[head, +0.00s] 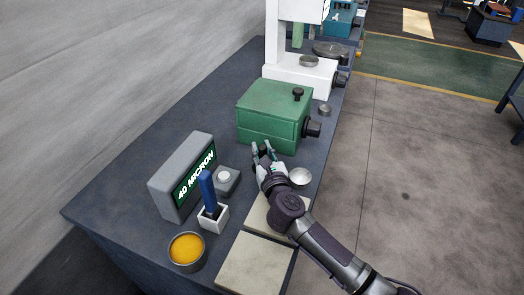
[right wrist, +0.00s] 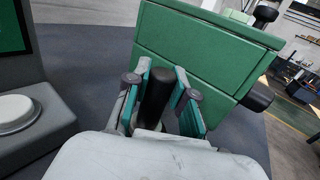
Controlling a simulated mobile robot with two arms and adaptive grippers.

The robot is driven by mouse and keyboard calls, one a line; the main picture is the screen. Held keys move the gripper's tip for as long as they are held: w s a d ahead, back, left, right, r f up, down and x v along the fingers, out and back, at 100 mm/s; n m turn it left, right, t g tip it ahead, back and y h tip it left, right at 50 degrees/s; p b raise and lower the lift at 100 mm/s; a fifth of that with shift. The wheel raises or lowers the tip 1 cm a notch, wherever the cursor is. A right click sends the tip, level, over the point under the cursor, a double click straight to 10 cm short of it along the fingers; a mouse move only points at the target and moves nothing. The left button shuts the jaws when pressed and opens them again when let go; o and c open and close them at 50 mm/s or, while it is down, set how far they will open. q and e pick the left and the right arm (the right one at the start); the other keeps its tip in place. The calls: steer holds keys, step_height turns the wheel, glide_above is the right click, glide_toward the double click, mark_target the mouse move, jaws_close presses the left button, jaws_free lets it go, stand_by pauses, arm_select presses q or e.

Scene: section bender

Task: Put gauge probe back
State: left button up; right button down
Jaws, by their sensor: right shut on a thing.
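A dark cylinder (right wrist: 155,98), which I take to be the gauge probe, stands between the fingers of my right gripper (right wrist: 163,100) in the right wrist view. The right gripper (head: 264,149) is shut on it, in front of the green box. In the head view I cannot make the cylinder out clearly. The grey gauge (head: 168,190) with a green "40 MICRON" display stands to the left of the gripper. A round white disc (head: 227,175) sits on its base; the disc also shows in the right wrist view (right wrist: 14,112). My left gripper is not in view.
A green box (head: 268,118) with black knobs stands just beyond the gripper. A blue-handled tool (head: 207,188) stands in a white holder (head: 213,220). A tin of orange stuff (head: 187,249), pale tiles (head: 252,265) and a small metal bowl (head: 300,176) are nearby. A white machine (head: 290,72) stands behind.

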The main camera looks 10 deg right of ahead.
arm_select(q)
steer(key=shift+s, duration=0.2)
arm_select(e)
steer(key=shift+f, duration=0.15)
steer(key=c, duration=1)
jaws_free()
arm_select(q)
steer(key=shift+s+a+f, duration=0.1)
arm_select(e)
steer(key=shift+r, duration=0.3)
steer(key=shift+s+f, duration=0.15)
steer(key=shift+s, duration=0.25)
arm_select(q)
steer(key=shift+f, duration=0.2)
arm_select(e)
steer(key=s, duration=1.1)
steer(key=shift+s+d, duration=0.15)
steer(key=shift+d, duration=0.05)
